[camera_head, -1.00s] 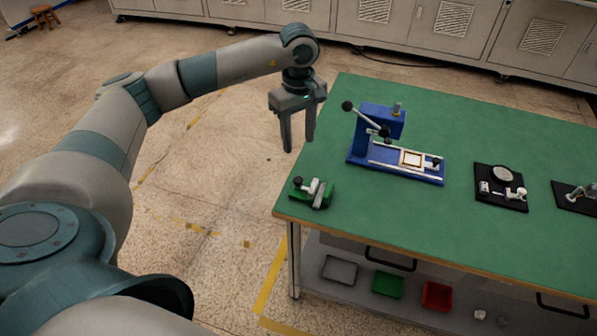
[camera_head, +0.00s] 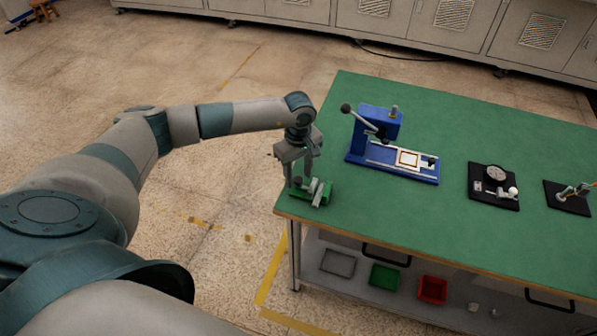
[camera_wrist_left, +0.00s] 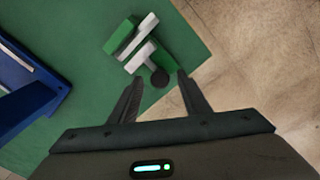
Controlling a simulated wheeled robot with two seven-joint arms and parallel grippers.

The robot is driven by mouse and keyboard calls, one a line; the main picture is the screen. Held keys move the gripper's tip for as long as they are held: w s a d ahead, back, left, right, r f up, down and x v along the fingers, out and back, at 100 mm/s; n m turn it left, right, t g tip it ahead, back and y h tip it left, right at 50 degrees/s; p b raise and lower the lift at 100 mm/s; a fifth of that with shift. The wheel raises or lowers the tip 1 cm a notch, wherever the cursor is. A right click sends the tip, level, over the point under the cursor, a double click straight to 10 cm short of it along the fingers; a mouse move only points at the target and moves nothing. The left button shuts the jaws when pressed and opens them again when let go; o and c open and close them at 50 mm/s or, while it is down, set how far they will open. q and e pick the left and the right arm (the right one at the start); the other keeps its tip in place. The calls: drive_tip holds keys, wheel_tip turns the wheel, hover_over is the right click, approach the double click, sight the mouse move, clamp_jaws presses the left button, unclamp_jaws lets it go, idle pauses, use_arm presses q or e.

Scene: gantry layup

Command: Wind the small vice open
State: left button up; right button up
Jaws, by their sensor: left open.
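The small vice (camera_head: 318,193) is green with pale metal jaws and sits at the near left corner of the green table. In the left wrist view the vice (camera_wrist_left: 124,38) lies beyond my fingertips, and its dark round knob (camera_wrist_left: 160,77) shows between and just past them. My left gripper (camera_head: 298,182) is open, pointing down over the knob end of the vice; it also shows in the left wrist view (camera_wrist_left: 160,82). The fingers partly hide the knob in the head view, and I cannot tell whether they touch it. My right gripper is not in view.
A blue press (camera_head: 376,130) with a lever stands behind the vice. A black plate with a dial (camera_head: 494,190) and another black fixture (camera_head: 568,198) lie to the right. Grey, green and red bins sit on the shelf below. The table (camera_head: 400,225) between is clear.

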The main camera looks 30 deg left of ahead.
use_arm(q)
drive_tip(key=c, duration=1)
drive_tip(key=shift+c, duration=0.2)
drive_tip(key=n+b, duration=0.2)
drive_tip(key=b, duration=0.1)
drive_tip(key=n+b, duration=0.1)
drive_tip(key=n, duration=0.1)
drive_tip(key=shift+f, duration=0.25)
drive_tip(key=shift+n+b, duration=1.1)
drive_tip(key=shift+b, duration=0.1)
drive_tip(key=shift+r+n+b, duration=0.25)
drive_tip(key=shift+n+b, duration=0.5)
drive_tip(key=shift+n, duration=0.45)
